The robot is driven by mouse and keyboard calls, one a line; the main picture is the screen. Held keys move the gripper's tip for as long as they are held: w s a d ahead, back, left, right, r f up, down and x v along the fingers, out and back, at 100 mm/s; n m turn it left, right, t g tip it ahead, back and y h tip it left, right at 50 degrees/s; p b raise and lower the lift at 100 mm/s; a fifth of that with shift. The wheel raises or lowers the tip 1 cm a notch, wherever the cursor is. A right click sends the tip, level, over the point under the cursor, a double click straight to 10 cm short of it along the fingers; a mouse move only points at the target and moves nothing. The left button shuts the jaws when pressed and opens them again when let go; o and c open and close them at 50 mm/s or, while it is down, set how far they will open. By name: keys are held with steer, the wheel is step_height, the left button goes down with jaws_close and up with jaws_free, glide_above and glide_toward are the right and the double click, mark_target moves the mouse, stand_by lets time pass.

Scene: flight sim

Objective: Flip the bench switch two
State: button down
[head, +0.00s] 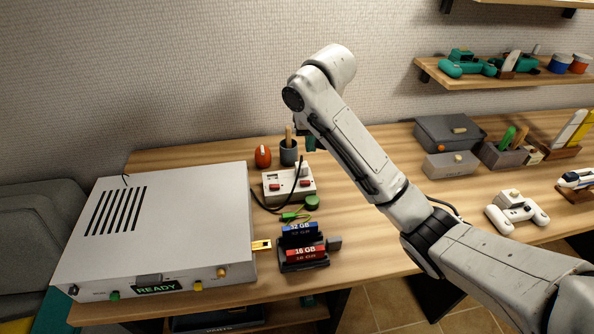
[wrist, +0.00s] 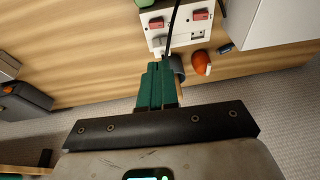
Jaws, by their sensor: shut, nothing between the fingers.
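A white switch box (head: 289,191) with red rocker switches sits on the wooden bench, right of the large white console. In the wrist view the box (wrist: 178,32) shows a red switch on the left (wrist: 156,23) and another on the right (wrist: 200,15). I cannot read which is two. My gripper (head: 310,143) is above and behind the box in the head view, partly hidden by my arm. Its teal fingers (wrist: 158,82) are shut and empty in the wrist view, apart from the box. I cannot tell the switches' positions.
A red-orange object (head: 263,156) and a dark cup (head: 288,155) stand behind the box. The white console (head: 160,230) is at left. A memory-card holder (head: 302,258) stands in front. A black cable (wrist: 172,28) crosses the box in the wrist view.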

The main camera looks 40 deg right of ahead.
glide_toward(302, 180)
steer(key=x, duration=0.5)
steer(key=shift+d, duration=0.1)
steer(key=shift+w+f, duration=0.1)
steer(key=shift+f, duration=0.65)
steer(key=shift+w, duration=0.1)
